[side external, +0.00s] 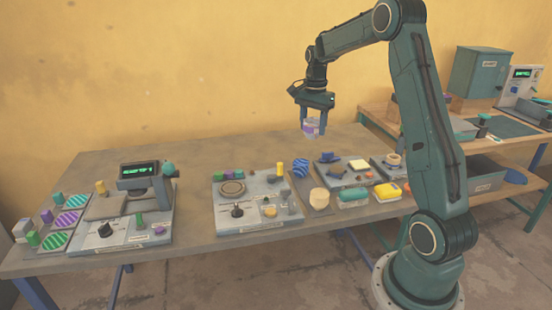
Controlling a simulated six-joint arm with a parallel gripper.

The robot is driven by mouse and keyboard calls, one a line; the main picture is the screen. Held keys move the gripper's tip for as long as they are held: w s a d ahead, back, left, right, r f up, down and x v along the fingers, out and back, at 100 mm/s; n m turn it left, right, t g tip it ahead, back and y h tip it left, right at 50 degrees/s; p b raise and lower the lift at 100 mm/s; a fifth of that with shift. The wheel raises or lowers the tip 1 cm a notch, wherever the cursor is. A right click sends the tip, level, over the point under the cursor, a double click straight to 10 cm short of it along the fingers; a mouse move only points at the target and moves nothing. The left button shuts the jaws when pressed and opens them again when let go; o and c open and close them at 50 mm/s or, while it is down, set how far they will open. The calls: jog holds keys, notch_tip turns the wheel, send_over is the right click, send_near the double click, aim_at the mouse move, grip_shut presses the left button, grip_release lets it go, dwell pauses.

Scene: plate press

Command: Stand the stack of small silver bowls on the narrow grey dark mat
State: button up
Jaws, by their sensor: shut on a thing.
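My gripper (313,126) is raised above the back of the table, with its jaws pointing down. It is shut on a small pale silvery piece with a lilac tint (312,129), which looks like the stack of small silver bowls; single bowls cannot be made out. The piece is held upright in the air, clear of the table. A narrow dark grey mat (323,211) lies below, right of the middle panel. A blue striped piece (301,168) and a cream cylinder (319,197) stand on it.
A press with a green display (142,170) stands at the left, beside striped oval plates (66,219). A panel with a black knob (237,210) stands mid-table. Sponge-like blocks (388,192) and a tray (345,158) lie at the right. Bare table shows between press and panel.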

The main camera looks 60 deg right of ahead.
notch_tip(320, 180, down, 16)
jog(key=shift+r, duration=0.15)
dwell(0.6)
jog(key=shift+f, duration=2.15)
jog(key=shift+f, duration=0.15)
jog(key=o, duration=1)
jog(key=shift+r, duration=6.2)
